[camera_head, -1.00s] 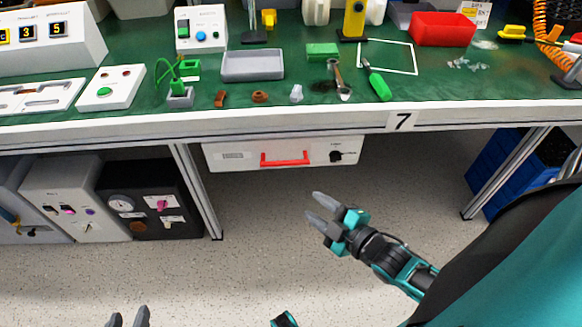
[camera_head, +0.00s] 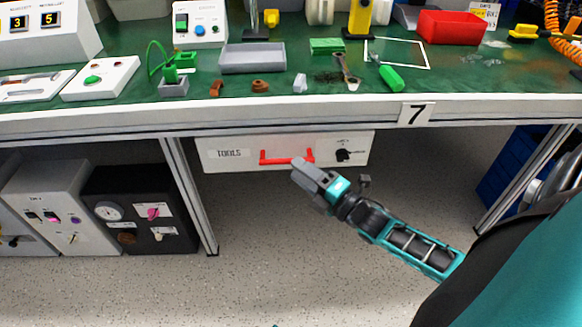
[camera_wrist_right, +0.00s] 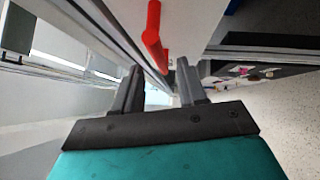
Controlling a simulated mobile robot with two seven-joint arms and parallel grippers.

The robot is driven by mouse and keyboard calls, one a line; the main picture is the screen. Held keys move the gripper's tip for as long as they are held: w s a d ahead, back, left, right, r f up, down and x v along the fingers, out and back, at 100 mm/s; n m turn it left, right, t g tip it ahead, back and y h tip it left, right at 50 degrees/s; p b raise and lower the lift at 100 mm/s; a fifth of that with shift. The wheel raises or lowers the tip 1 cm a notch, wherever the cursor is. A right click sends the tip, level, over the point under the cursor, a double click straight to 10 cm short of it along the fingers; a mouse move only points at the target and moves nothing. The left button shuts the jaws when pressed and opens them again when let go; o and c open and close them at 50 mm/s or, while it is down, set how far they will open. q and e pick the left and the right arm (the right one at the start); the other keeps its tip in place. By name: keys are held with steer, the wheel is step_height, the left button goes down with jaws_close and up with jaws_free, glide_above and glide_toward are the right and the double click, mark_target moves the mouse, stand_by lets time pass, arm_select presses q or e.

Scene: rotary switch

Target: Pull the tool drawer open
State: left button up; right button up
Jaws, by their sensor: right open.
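The tool drawer (camera_head: 222,160) is a white box with a "TOOLS" label under the bench, and it looks shut. Its red handle (camera_head: 270,157) is a horizontal bar on the front; a black rotary knob (camera_head: 343,155) sits to its right. My right gripper (camera_head: 298,171) is open and empty, just in front of the handle's right end, which it partly covers. In the right wrist view the red handle (camera_wrist_right: 152,40) lies ahead of the open fingers (camera_wrist_right: 160,88), not between them as far as I can tell. My left gripper is not in view.
The green workbench (camera_head: 215,100) carries a grey tray (camera_head: 252,58), a red bin (camera_head: 452,27) and small tools. A bench leg (camera_head: 190,195) and a black panel box (camera_head: 140,215) stand left of the drawer. The floor in front is clear.

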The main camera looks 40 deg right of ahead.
steer(key=x, duration=0.3)
steer(key=shift+w, duration=0.25)
steer(key=shift+a, duration=0.1)
jaws_close()
stand_by(0.4)
